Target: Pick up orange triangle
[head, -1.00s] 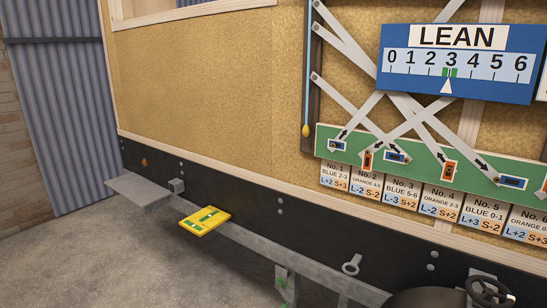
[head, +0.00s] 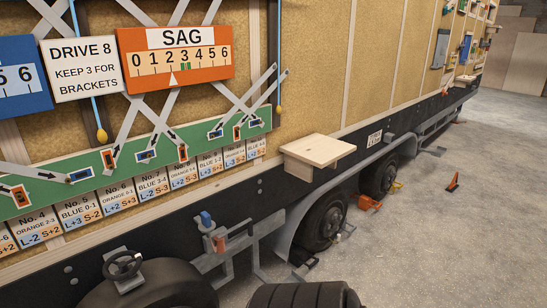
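A small orange upright object (head: 453,183), narrowing towards its top, stands on the concrete floor at the right, away from the trailer. It looks like the orange triangle seen at a slant, but it is too small to tell for sure. A low orange block-like thing (head: 370,203) lies on the floor by the trailer wheels; its exact shape is unclear. Neither of my grippers shows in the head view.
The trailer side carries an orange SAG board (head: 178,58) and a green strip (head: 110,165). A wooden shelf (head: 318,150) juts out above a wheel (head: 322,218). A dark tyre (head: 305,295) is at the bottom. The floor at right is mostly clear.

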